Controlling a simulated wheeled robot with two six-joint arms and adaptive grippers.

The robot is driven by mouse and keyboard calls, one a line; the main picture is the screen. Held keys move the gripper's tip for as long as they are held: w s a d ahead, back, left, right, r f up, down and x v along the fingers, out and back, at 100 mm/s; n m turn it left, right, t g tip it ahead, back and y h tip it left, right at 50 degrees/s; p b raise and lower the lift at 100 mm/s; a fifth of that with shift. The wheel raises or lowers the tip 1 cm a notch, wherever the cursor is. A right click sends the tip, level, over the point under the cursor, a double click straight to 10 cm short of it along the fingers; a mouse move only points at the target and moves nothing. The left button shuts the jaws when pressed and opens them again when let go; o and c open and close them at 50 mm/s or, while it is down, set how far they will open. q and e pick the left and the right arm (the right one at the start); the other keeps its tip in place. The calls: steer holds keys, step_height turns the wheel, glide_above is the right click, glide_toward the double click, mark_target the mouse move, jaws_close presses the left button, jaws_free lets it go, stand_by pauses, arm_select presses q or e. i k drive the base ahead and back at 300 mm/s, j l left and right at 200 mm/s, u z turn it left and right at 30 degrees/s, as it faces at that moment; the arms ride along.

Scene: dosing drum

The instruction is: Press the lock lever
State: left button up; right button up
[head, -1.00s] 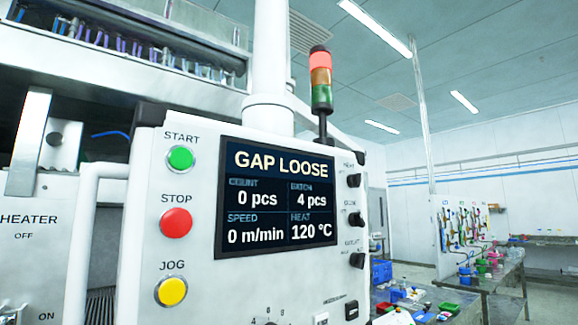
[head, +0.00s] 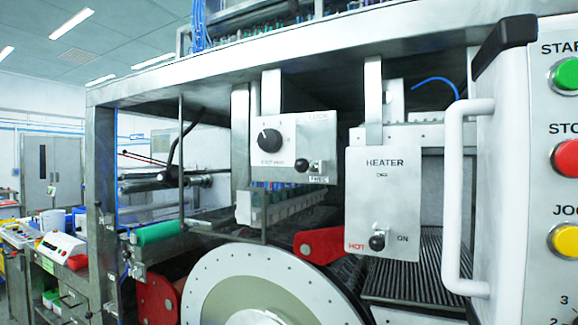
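A pale panel (head: 295,145) hangs under the machine's top beam in the head view. Faint lettering at its upper right seems to read LOCK. Below that lettering is a small lever with a black ball end (head: 302,165), which looks like the lock lever. A small label (head: 319,180), too blurred to read surely, sits under it. A round black dial knob (head: 269,140) is on the same panel, to the left of the lever. Neither of my grippers shows, and nothing is seen touching the lever.
A HEATER panel (head: 383,203) with its own black-ball lever (head: 377,241) hangs to the right. A white handle (head: 456,200) and the button panel (head: 540,180) stand at the right. A large pale drum (head: 265,285) and red brackets (head: 320,245) lie below.

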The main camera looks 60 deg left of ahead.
mark_target(301, 165)
steer(key=u, duration=0.45)
steer(key=j+u, duration=0.1)
steer(key=u, duration=0.8)
steer(key=j+u, duration=0.15)
steer(key=u, duration=0.3)
